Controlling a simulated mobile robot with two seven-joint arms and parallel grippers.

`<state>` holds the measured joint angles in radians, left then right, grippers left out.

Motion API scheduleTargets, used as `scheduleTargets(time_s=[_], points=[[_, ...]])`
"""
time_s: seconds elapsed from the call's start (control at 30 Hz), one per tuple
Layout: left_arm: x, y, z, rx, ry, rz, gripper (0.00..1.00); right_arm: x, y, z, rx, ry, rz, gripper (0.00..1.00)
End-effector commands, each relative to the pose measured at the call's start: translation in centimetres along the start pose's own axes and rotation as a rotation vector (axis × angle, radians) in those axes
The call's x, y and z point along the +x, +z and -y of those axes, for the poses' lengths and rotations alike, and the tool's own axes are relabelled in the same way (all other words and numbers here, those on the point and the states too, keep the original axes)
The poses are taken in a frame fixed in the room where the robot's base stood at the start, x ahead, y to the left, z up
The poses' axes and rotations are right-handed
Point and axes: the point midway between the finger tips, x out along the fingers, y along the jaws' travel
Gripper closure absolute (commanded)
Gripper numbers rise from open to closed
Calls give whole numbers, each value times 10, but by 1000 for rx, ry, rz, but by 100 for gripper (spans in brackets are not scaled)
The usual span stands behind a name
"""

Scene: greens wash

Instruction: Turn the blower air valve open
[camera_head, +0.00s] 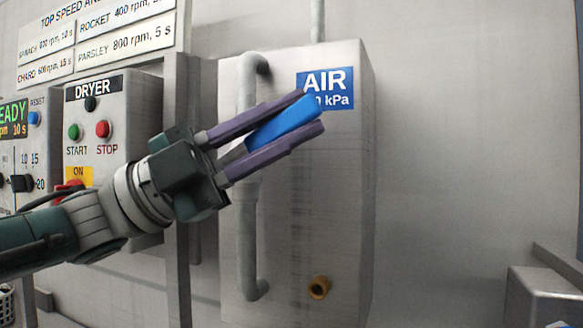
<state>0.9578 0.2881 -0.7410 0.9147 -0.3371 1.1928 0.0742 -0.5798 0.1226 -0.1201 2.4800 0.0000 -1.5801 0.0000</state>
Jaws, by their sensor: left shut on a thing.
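The blower air valve's blue lever (285,122) sits in front of the grey vertical air pipe (247,230) on the steel air box. It slants from the pipe up to the right, at an angle to the pipe. My left gripper (310,112) comes in from the left, with its two purple fingers on either side of the lever, shut on it. The valve body and the lever's pivot are mostly hidden behind the gripper. The blue AIR label (326,82) is partly covered by the lever and fingers. My right gripper is not in view.
The dryer panel (95,90), with green START and red STOP buttons, is left of the air box, partly behind my left arm. A brass outlet (319,287) is low on the box. Bare wall lies to the right, with a metal block (545,298) at lower right.

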Motion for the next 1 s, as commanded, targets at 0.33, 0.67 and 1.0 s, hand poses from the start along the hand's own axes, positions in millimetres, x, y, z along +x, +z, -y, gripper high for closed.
scheduleTargets(time_s=[0.33, 0.67, 1.0], points=[[-1, 1, 7, -39, -89, 4, 100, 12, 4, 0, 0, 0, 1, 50], [-1, 1, 8, -41, -93, 5, 100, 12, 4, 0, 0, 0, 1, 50], [0, 1, 8, -39, -92, 3, 43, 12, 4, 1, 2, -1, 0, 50]])
